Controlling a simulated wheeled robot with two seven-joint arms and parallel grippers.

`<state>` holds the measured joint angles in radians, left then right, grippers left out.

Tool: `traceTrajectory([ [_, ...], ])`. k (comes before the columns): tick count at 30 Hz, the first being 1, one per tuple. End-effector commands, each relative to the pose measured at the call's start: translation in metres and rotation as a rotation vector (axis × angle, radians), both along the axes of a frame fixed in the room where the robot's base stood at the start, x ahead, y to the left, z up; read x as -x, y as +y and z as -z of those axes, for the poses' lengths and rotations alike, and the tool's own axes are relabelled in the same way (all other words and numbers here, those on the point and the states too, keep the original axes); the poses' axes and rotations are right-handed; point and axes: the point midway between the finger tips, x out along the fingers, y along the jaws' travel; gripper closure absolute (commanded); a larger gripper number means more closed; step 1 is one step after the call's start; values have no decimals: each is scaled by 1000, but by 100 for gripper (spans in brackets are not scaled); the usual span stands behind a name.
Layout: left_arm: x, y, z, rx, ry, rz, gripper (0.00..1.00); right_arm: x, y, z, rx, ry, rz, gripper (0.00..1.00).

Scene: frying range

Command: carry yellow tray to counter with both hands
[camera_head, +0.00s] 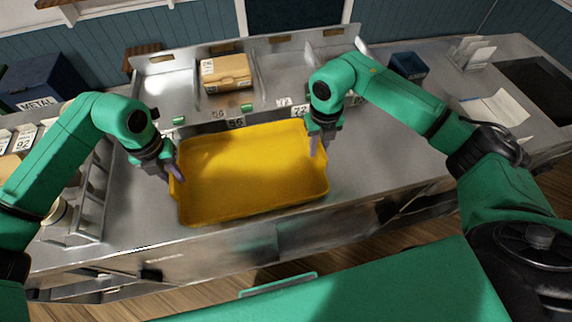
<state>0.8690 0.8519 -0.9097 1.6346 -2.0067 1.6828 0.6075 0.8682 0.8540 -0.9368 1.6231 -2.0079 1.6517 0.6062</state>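The yellow tray (250,172) is empty and sits at the front of the metal counter (375,165), in the middle of the head view. I cannot tell whether it rests on the surface or is slightly above it. My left gripper (176,175) is at the tray's left end, its fingers at the rim. My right gripper (318,148) is at the tray's right end, its fingers pointing down at the rim. Whether either gripper is closed on the rim is too small to tell.
A cardboard box (226,74) stands in a divided metal rack behind the tray. A box marked METAL (40,82) stands far left.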

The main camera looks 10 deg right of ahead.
Motion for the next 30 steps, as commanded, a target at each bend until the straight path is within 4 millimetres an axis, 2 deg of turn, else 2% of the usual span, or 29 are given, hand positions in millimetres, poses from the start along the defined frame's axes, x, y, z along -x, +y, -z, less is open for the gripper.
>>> traceTrajectory([
  [1, 0, 0, -2, -1, 1, 0, 58, 0, 0, -1, 1, 1, 0, 56],
  [2, 0, 0, -2, -1, 1, 0, 51, 0, 0, -1, 1, 2, 0, 49],
  [11, 0, 0, -3, 0, 0, 0, 51, 0, 0, -2, 0, 2, 0, 49],
  [14, -1, 0, -12, 1, -2, 0, 51, 0, 0, -2, 0, 1, 0, 49],
  [17, -1, 0, -33, 0, -4, 2, 51, 0, 0, -2, 0, 1, 0, 49],
  [24, -1, 0, -97, 1, -4, 0, 51, 0, 0, -2, 0, 1, 0, 49],
  [27, -1, 0, -114, 1, 0, 1, 51, 0, 0, -2, 0, 1, 0, 49],
  [30, -1, 0, -121, 1, 1, 1, 51, 0, 0, -3, -1, 1, 0, 49],
])
